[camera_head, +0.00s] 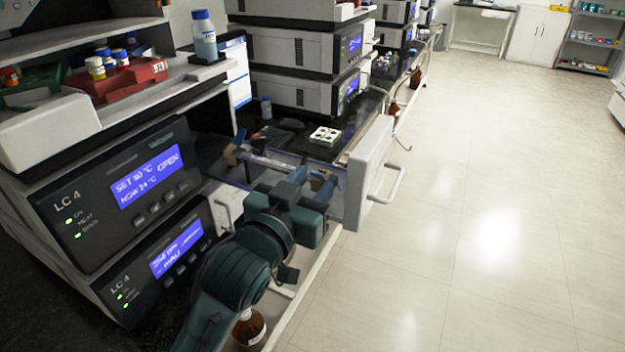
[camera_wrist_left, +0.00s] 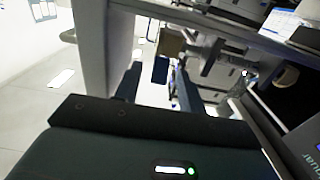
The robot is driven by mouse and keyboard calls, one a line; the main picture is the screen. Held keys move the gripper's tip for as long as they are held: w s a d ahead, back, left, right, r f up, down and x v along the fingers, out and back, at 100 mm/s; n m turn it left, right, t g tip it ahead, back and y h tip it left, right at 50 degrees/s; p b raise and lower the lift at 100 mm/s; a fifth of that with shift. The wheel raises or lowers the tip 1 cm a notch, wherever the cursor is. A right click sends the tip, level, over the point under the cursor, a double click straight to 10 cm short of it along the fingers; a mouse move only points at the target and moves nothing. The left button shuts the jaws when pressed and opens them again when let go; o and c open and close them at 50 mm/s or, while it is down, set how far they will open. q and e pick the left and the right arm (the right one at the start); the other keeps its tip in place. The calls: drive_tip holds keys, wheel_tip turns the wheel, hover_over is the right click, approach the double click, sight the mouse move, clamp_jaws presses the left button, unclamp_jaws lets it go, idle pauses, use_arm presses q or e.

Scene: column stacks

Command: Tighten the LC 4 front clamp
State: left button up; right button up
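The LC 4 unit (camera_head: 120,190) stands at the left, and its upper display reads OPEN. Its drawer is pulled out, with a white front panel (camera_head: 370,172) and handle. A silver column (camera_head: 268,162) lies across the drawer. A tan clamp with a blue knob (camera_head: 237,146) is at its far left end. My left gripper (camera_head: 305,178) is over the drawer near the front panel and hides part of that end. In the left wrist view its fingers (camera_wrist_left: 157,90) are apart, with a tan block (camera_wrist_left: 170,42) and a dark blue knob (camera_wrist_left: 160,68) beyond or between them; contact is unclear.
A red tray of vials (camera_head: 115,85) and a blue-capped bottle (camera_head: 204,38) stand on top of the unit. A brown bottle (camera_head: 249,328) is below my arm. Other instrument stacks (camera_head: 300,70) stand behind. The floor at right is clear.

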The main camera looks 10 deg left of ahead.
use_arm(q)
drive_tip(key=shift+w+d, duration=0.1)
drive_tip(key=shift+w, duration=0.05)
clamp_jaws()
idle(0.4)
